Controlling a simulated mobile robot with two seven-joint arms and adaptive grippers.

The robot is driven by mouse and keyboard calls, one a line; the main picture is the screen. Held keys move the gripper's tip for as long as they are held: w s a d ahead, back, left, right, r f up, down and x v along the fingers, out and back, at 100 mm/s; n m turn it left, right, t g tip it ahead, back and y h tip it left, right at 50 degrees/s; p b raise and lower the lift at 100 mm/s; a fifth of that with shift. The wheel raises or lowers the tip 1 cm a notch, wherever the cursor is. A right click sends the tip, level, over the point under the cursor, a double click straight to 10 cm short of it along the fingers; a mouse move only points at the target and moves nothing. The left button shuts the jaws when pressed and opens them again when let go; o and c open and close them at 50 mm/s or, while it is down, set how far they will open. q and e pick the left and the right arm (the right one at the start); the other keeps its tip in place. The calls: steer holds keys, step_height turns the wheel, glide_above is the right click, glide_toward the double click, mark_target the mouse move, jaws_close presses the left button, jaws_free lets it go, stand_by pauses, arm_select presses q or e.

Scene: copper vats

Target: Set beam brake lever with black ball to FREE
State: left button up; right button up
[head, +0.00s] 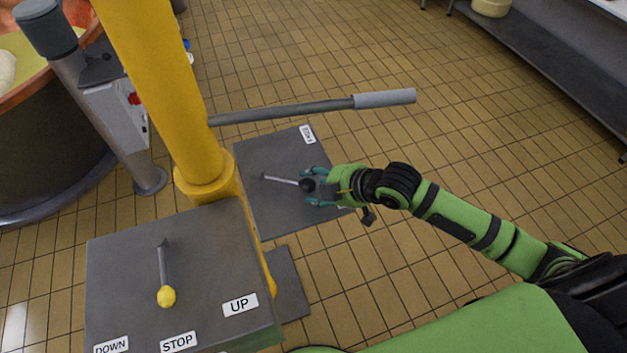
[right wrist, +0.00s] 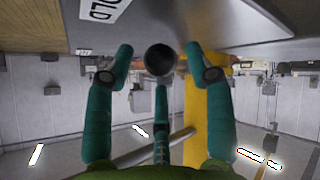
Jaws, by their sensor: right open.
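The beam brake lever (head: 281,179) is a thin grey rod on a dark grey box, ending in a black ball (head: 307,185). It points right, toward my arm. My right gripper (head: 308,187) is open, with its teal fingers on either side of the ball. In the right wrist view the ball (right wrist: 160,59) sits between the fingertips, with visible gaps; I see no grip on it. A label partly cut off, reading "OLD" (right wrist: 103,9), shows there. In the head view a label (head: 307,134) at the box's far edge is too small to read surely. My left gripper is out of view.
A nearer grey box (head: 200,265) has a yellow-ball lever (head: 166,296) and labels DOWN, STOP and UP. A yellow column (head: 160,90) stands left of the brake box, with a long grey bar (head: 300,108) reaching right behind it.

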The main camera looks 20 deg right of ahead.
steer(key=shift+w+a+f, duration=0.3)
steer(key=shift+w+f, duration=0.05)
steer(key=shift+f, duration=0.05)
jaws_close()
steer(key=shift+f, duration=0.1)
